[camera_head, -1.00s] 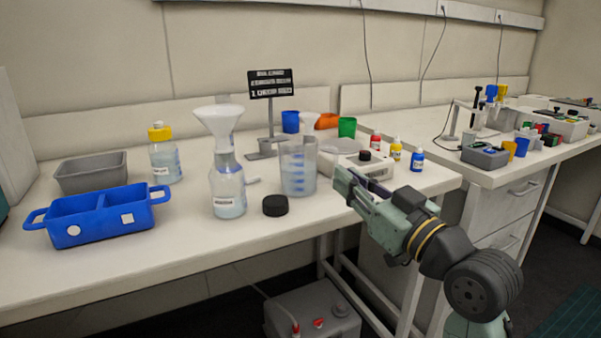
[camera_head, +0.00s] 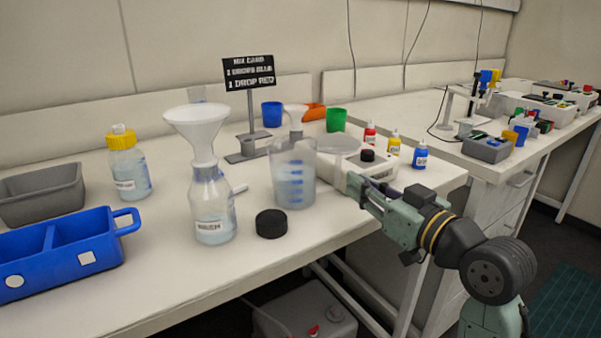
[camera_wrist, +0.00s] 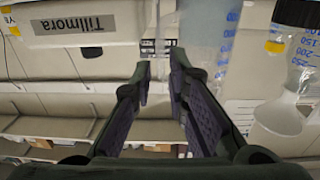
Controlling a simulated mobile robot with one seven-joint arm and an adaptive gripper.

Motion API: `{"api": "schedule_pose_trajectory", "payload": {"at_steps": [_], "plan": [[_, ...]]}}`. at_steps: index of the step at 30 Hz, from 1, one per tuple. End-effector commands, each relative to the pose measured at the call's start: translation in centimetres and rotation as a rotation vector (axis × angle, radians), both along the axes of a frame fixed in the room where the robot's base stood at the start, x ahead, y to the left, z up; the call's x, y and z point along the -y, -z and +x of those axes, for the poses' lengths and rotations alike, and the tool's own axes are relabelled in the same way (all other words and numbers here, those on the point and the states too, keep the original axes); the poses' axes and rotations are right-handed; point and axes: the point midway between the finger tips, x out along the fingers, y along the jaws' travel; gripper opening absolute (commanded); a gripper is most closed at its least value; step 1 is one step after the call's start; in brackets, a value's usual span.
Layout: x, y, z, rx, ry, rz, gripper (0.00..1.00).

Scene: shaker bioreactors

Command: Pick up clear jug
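The clear jug (camera_head: 293,176) is a translucent beaker-like vessel with blue markings, upright on the bench right of the bottle with the funnel. In the wrist view the clear jug (camera_wrist: 206,40) is at the top, just beyond my fingers, partly cut off by the frame edge. My gripper (camera_head: 348,183) is to the right of the jug at about bench-top height, with a small gap between them. In the wrist view my gripper (camera_wrist: 160,85) shows two fingers apart with nothing between them.
A WASH bottle (camera_head: 212,205) with a white funnel (camera_head: 196,125) and a black cap (camera_head: 271,223) stand close left of the jug. A white scale (camera_head: 350,165) is behind right. A sign (camera_head: 249,75), cups and small dropper bottles stand farther back. A blue tray (camera_head: 80,250) is left.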

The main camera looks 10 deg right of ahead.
Motion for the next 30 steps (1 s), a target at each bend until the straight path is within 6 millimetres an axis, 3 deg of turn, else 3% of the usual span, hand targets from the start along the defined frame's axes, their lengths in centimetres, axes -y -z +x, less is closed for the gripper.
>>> {"api": "schedule_pose_trajectory", "payload": {"at_steps": [6,12,19,26,30], "plan": [[-1.1,-0.9,2.8,-0.001,-0.002,0.0,0.15],[-1.7,-0.6,4.7,0.0,0.0,0.0,0.15],[-1.7,-0.5,4.8,0.0,0.0,0.0,0.15],[-1.7,-0.5,4.7,0.001,0.0,0.0,0.0],[-1.7,-0.5,4.7,0.001,0.0,0.0,0.0]]}}
